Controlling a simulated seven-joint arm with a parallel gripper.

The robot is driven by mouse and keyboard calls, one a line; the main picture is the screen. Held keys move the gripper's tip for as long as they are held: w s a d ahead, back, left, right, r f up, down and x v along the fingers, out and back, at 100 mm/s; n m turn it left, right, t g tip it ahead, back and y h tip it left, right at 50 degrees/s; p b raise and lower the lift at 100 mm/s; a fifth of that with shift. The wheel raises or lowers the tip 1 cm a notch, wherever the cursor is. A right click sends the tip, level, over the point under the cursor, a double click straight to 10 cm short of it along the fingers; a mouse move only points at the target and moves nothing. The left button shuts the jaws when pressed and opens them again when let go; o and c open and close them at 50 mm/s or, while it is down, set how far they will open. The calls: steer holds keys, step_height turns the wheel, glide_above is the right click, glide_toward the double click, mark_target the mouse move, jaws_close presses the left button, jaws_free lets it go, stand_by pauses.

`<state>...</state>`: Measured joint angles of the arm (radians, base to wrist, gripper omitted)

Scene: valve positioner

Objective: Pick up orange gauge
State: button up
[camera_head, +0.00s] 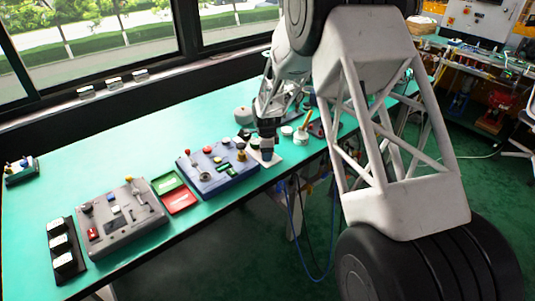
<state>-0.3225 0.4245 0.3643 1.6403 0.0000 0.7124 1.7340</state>
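My gripper (267,143) points down near the right part of the teal table, over a small white plate (274,161). Its fingers are small and dark, and I cannot tell whether they are open or shut or hold anything. I cannot clearly make out an orange gauge. An item with an orange-yellow stick-like part (306,119) stands just right of my gripper, and I cannot tell what it is. My arm hides part of the table behind the gripper.
A blue control box (218,178) stands left of my gripper. Red and green trays (180,201), a grey control box (122,226) and a black rack of white blocks (58,262) lie further left.

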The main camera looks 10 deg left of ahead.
steer(key=shift+r, duration=0.15)
steer(key=shift+c, duration=0.4)
steer(key=shift+r, duration=0.55)
step_height(320, 180, up, 2)
steer(key=shift+r, duration=0.1)
steer(key=s+d, duration=0.2)
steer(key=s, duration=0.5)
steer(key=s+d+r, duration=0.1)
steer(key=s+d, duration=0.2)
steer(key=s, duration=0.5)
steer(key=shift+r, duration=0.2)
steer(key=shift+s, duration=0.1)
steer(key=shift+a, duration=0.15)
steer(key=a+r+n, duration=0.1)
steer(key=a, duration=0.7)
steer(key=s+a+r+n, duration=0.1)
steer(key=a+r+n, duration=0.1)
steer(key=a, duration=0.6)
steer(key=a+r+n, duration=0.1)
steer(key=a+r, duration=0.1)
steer(key=a, duration=0.6)
steer(key=shift+s+a, duration=0.15)
steer(key=shift+s+a+r+n, duration=0.15)
steer(key=shift+a+n, duration=0.15)
steer(key=shift+a, duration=0.4)
